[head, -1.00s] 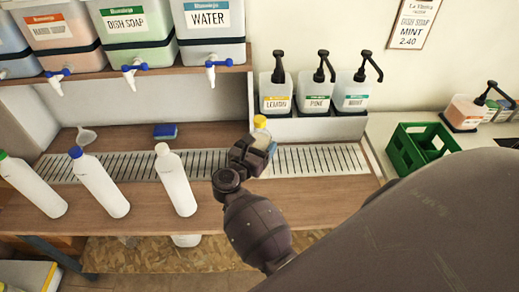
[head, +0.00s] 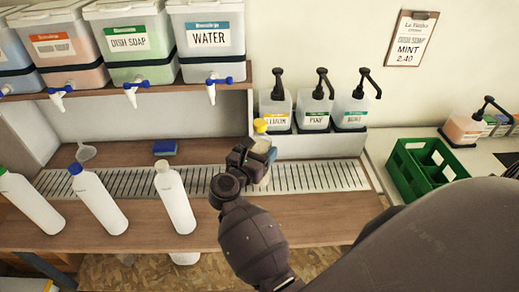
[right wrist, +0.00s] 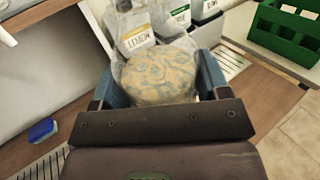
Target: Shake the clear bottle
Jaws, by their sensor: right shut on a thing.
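The clear bottle (head: 262,146) with a yellow cap (head: 260,125) is upright or nearly so in my right gripper (head: 259,160), in front of the pump dispensers. The dark gripper covers much of its lower part in the head view. In the right wrist view, a round, mottled tan and pale blue surface (right wrist: 157,75) with a clear rim sits between the blue fingers of my right gripper (right wrist: 155,90), which are shut on it. I cannot tell if the bottle clears the slatted drain strip. My left gripper is not in view.
White bottles (head: 175,200) stand at the left on the wooden counter (head: 290,235). A blue sponge (head: 164,147) and a funnel (head: 86,152) lie behind. Pump dispensers (head: 313,112) stand close behind the gripper; a green crate (head: 420,170) is at right.

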